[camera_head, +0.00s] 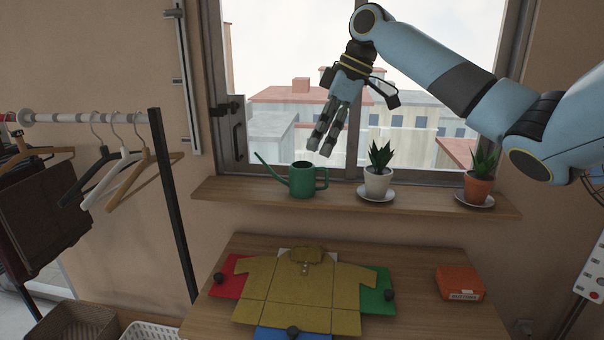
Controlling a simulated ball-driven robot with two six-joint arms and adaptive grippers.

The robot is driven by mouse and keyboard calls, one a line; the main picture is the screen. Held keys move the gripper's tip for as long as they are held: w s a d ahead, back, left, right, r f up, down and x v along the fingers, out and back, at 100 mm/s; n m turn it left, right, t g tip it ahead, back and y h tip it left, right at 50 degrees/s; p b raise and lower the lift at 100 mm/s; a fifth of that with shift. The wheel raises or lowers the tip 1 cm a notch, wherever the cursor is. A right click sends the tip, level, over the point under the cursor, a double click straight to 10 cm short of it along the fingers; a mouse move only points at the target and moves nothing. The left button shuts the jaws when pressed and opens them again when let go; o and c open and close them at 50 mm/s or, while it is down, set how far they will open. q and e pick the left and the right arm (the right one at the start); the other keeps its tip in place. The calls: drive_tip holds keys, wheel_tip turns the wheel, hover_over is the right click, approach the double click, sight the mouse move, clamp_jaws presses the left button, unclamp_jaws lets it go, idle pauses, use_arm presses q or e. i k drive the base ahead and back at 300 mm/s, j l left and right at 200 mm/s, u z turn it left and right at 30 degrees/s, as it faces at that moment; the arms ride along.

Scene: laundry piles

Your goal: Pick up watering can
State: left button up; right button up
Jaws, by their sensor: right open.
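A green watering can (302,181) stands upright on the wooden windowsill (238,192), its long thin spout pointing up and left and its handle on the right. My right gripper (321,145) hangs from the blue arm that comes in from the right. Its fingers point down and slightly left, above and a little right of the can in the picture. The gripper is open and empty, apart from the can. My left gripper is not in the view.
Right of the can are a plant in a white pot (377,184) and one in a terracotta pot (478,188). Below, a table (408,324) holds a spread yellow shirt (300,290) and an orange box (460,283). A clothes rack (170,190) with hangers stands at left.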

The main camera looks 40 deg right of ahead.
sight(302, 174)
drive_tip(key=i+l, duration=0.35)
drive_tip(key=l, duration=0.15)
drive_tip(key=i+l, duration=0.35)
drive_tip(key=l, duration=0.1)
